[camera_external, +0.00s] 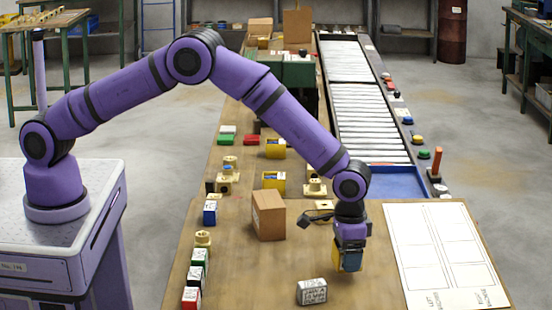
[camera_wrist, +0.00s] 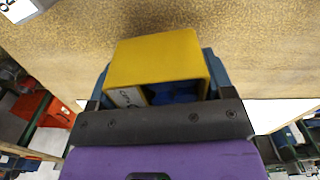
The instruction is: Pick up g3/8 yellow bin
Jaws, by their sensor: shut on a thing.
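A yellow bin (camera_wrist: 155,60) sits between the jaws of my gripper (camera_wrist: 158,92) in the wrist view. A white label with dark writing shows on its front side, but I cannot read it. In the external view, my gripper (camera_external: 349,262) points down over the near part of the wooden table, with a yellow strip of the bin (camera_external: 338,260) beside its dark fingers. The gripper is shut on the bin, apparently a little above the table. Other yellow bins (camera_external: 275,148) (camera_external: 273,180) stand farther back on the table.
A white labelled block (camera_external: 312,291) lies left of and nearer than my gripper. A cardboard box (camera_external: 268,215) stands to its left. A white marked sheet (camera_external: 440,250) lies to the right. Small labelled blocks line the left edge. A roller conveyor (camera_external: 365,100) runs behind.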

